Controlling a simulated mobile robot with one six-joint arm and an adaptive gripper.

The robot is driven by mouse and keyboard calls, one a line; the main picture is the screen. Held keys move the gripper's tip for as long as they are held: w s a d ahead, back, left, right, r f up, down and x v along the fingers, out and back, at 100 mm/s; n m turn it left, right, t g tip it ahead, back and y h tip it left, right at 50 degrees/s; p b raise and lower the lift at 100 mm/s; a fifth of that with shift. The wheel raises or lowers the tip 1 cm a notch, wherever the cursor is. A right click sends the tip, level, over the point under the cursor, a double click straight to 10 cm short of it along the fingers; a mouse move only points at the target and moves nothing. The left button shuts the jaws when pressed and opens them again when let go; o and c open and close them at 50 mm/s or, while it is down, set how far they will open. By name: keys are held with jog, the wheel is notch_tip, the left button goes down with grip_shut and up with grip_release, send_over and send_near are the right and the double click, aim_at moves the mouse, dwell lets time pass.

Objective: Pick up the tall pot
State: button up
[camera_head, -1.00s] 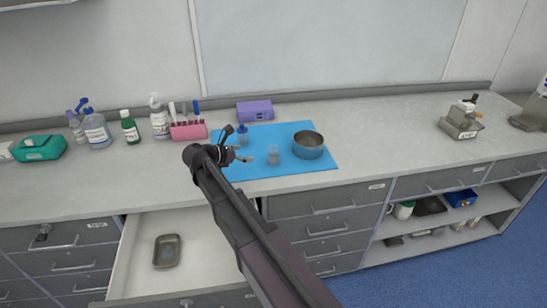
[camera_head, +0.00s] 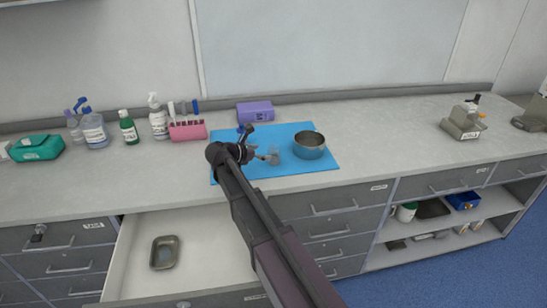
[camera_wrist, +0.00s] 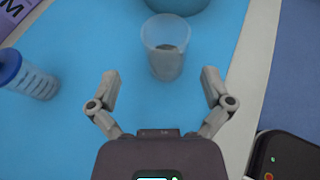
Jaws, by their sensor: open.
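A translucent pot (camera_wrist: 166,62), taller than wide with grey contents, stands upright on the blue mat. It also shows in the head view (camera_head: 273,153), just right of my gripper (camera_head: 263,155). In the wrist view my gripper (camera_wrist: 160,84) is open and empty, its two fingers spread wide. The pot is ahead of the fingertips, roughly centred between them; no contact shows. A wide metal bowl (camera_head: 309,148) stands on the mat right of the pot; its edge shows at the top of the wrist view (camera_wrist: 178,5).
A blue-lidded bottle (camera_wrist: 30,77) is left of my gripper, mostly hidden in the head view. The blue mat (camera_head: 325,164) lies on the grey counter (camera_head: 385,145). A purple box (camera_head: 255,112) is behind it. An open drawer (camera_head: 205,245) holds a metal tray (camera_head: 165,252).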

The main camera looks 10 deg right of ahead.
aim_at(269, 152)
jog(key=shift+d, duration=0.1)
jog(key=shift+s+b+x, duration=0.15)
jog(key=shift+b+x, duration=0.35)
jog(key=shift+x, duration=0.8)
jog(key=shift+s+b+x, duration=0.15)
jog(key=shift+b+x, duration=0.3)
jog(key=shift+x, duration=0.8)
jog(key=shift+d, duration=0.15)
jog(key=c, duration=1.2)
